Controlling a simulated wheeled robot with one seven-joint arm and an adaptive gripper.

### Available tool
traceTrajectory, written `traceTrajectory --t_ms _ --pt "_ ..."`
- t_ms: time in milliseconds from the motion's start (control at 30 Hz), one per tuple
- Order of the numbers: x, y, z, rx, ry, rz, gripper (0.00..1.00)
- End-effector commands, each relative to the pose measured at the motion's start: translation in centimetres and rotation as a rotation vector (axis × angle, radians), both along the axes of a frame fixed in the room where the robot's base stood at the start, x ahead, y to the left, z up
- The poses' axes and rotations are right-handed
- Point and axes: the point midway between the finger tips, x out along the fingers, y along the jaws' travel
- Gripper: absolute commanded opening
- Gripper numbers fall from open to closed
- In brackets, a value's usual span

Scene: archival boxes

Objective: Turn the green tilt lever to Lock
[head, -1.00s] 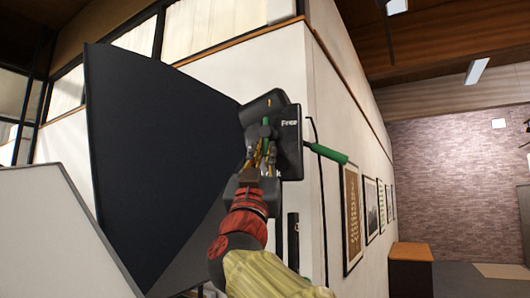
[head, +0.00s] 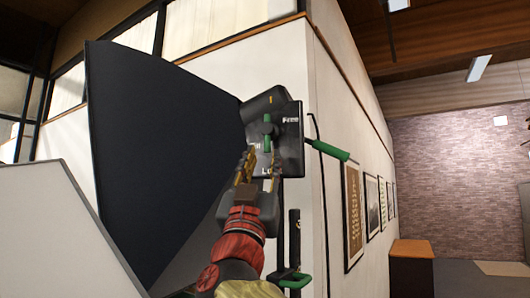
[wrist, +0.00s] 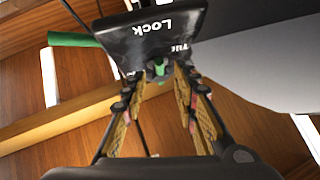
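The green tilt lever (head: 267,132) stands roughly upright on a black plate (head: 290,150). The plate reads "Free" near its top, with a partly hidden label starting "L" at its bottom. In the wrist view the plate (wrist: 165,32) shows "Lock" upside down, and the lever's green end (wrist: 159,67) shows near the fingertips. My gripper (head: 261,160) is open just below the lever in the head view, its fingers apart with nothing held. In the wrist view my gripper (wrist: 160,75) straddles the line of the lever's end; I cannot tell whether it touches.
A large dark panel (head: 150,150) fills the space left of the plate. A green handle (head: 327,150) sticks out to the right. A green clamp part (head: 294,280) is lower, beside my arm. A white wall with framed pictures (head: 353,215) stands behind.

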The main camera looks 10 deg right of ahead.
Motion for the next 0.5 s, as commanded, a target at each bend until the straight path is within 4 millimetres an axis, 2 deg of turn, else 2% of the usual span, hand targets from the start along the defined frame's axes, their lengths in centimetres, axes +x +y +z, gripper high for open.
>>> traceTrajectory --t_ms 200,500 --pt "-1.5 0.8 -1.7 0.0 0.001 0.001 0.29" --pt "-1.7 0.9 -2.0 -0.001 0.0 -0.001 0.29"
